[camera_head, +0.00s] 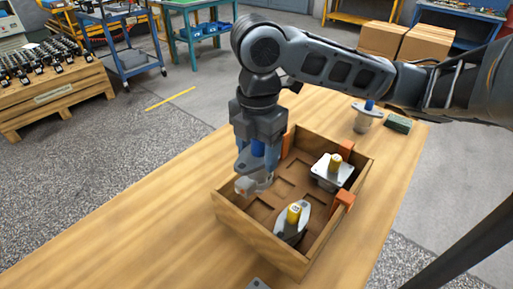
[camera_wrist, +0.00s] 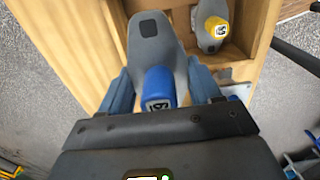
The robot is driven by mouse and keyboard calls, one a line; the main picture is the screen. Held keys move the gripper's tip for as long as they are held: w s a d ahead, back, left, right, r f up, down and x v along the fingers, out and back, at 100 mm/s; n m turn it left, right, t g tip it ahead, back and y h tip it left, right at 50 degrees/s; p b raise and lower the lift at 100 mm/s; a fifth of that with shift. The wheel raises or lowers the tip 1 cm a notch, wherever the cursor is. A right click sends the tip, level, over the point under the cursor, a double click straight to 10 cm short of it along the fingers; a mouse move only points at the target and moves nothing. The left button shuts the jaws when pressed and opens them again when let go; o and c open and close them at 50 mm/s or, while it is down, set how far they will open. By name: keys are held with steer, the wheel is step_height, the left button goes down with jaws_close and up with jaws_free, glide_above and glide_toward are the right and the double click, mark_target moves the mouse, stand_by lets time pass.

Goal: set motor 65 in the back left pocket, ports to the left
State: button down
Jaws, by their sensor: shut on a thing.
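My gripper (camera_head: 258,146) is shut on a grey motor with a blue cap (camera_wrist: 158,86). The cap bears a number that I cannot read surely. The held motor (camera_head: 256,180) hangs upright over the left part of the wooden box (camera_head: 246,228), with a pale block sticking out to the left in the head view. In the wrist view its grey flange (camera_wrist: 154,36) reaches away from the fingers. Whether its underside touches the box is hidden. The box floor has shallow pockets; empty recesses (camera_head: 300,172) show between the held motor and the yellow-capped motors.
One yellow-capped motor (camera_head: 292,222) sits at the box's front, another (camera_head: 331,172) at its right. Orange blocks (camera_head: 345,200) are on the box wall. A blue-capped motor (camera_head: 367,118) and a dark green block (camera_head: 398,124) stand on the table behind. The table's left side is clear.

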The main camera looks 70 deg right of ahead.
mark_target(257, 185)
steer(key=shift+f+b, duration=4.25)
steer(key=shift+f, duration=1)
steer(key=shift+f+b, duration=0.55)
steer(key=shift+f, duration=0.05)
steer(key=shift+c, duration=0.7)
jaws_free()
step_height(257, 185, up, 8)
steer(key=shift+f+p, duration=0.1)
steer(key=shift+p, duration=0.7)
steer(key=shift+s, duration=0.1)
